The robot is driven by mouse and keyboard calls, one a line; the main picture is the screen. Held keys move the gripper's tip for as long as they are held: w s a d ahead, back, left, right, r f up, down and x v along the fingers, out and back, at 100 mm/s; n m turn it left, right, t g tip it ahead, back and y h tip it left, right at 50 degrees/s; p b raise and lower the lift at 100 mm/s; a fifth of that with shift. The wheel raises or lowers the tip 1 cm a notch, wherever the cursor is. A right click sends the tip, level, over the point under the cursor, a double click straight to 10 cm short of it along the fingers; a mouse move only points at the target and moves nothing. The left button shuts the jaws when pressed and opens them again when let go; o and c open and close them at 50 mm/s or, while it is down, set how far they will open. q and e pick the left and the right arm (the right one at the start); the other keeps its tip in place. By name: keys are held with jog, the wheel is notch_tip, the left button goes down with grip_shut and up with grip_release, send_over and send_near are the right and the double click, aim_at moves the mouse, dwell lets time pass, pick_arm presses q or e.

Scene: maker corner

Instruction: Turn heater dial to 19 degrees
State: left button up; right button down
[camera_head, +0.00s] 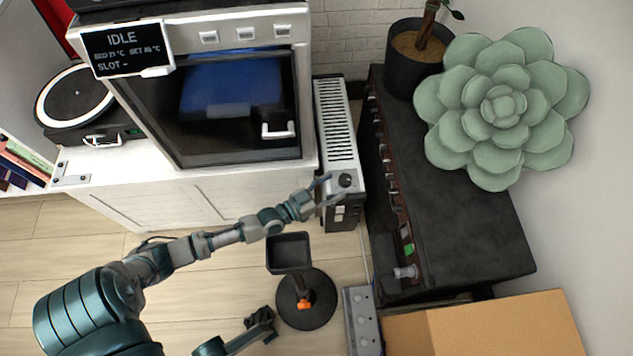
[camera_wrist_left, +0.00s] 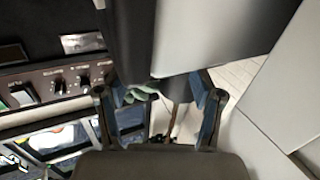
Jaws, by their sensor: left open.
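The heater (camera_head: 337,120) is a narrow white unit with a slotted top grille, standing in the gap between the white cabinet and a black unit. Its dark round dial (camera_head: 345,180) sits on the top near the front end. My left gripper (camera_head: 322,190) is open just left of the dial, with its fingers pointing toward it. I see no contact, and the dial's setting is too small to read. In the left wrist view the two fingers (camera_wrist_left: 158,112) are spread apart, and I cannot make out the dial there. My right gripper (camera_head: 262,322) is low in the head view, its opening unclear.
A black unit (camera_head: 465,225) with front knobs stands right of the heater, carrying a large succulent (camera_head: 502,105) and a potted plant. An oven (camera_head: 215,95) on a white cabinet (camera_head: 215,195) is left. A tray stand (camera_head: 290,252) and cardboard box (camera_head: 500,325) are nearer.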

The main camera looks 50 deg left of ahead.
pick_arm(q)
jog(key=s, duration=0.9)
jog(key=shift+a, duration=0.35)
jog(key=shift+s, duration=0.1)
